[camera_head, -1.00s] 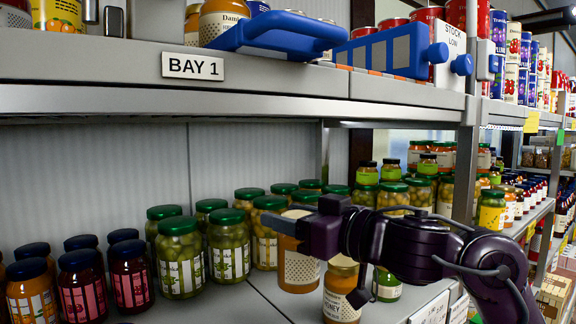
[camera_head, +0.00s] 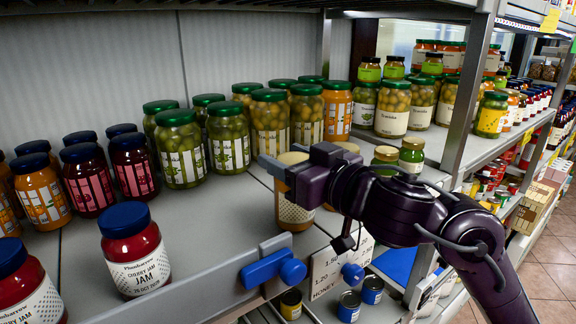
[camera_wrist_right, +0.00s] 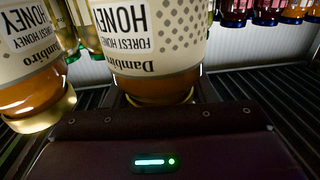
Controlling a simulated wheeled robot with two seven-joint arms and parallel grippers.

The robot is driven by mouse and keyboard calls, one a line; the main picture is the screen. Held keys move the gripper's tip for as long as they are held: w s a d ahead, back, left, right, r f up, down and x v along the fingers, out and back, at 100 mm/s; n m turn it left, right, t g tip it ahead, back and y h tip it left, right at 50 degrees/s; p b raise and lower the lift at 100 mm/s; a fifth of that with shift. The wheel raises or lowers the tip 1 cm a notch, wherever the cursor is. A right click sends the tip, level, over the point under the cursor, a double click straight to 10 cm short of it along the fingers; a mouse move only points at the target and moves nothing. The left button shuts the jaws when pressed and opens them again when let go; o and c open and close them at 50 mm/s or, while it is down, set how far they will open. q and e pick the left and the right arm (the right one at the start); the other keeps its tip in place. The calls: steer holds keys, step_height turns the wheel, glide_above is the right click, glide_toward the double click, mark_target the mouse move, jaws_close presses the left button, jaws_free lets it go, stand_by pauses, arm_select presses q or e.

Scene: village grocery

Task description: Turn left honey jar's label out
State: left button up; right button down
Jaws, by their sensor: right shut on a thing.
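A honey jar (camera_head: 293,213) with a tan lid stands upright at the shelf front, its side showing a dotted honeycomb pattern in the head view. My right gripper (camera_head: 284,170) is shut on it near the lid, reaching in from the right. The jar's base against the shelf is hard to judge. In the wrist view the held jar (camera_wrist_right: 150,50) shows upside-down HONEY text with dots to the right. My left gripper is out of view.
Green-lidded olive jars (camera_head: 180,150) stand in rows behind and left. A cherry jam jar (camera_head: 135,250) stands at the front left. A blue piece with knobs (camera_head: 268,268) sits at the shelf edge. Bare shelf lies between jam and honey.

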steer(key=shift+m+t+h+b, duration=0.7)
steer(key=shift+h+b, duration=0.1)
steer(key=shift+h, duration=0.1)
steer(key=shift+d+m+h, duration=0.1)
steer(key=shift+m+h, duration=0.2)
steer(key=shift+h, duration=0.1)
steer(key=shift+w+m+t+h+b, duration=0.1)
steer(key=shift+m+t+h+b, duration=0.25)
steer(key=shift+m+t+h, duration=0.3)
steer(key=shift+f, duration=0.1)
steer(key=shift+d, duration=0.15)
steer(key=c, duration=0.5)
jaws_free()
steer(key=shift+f, duration=0.15)
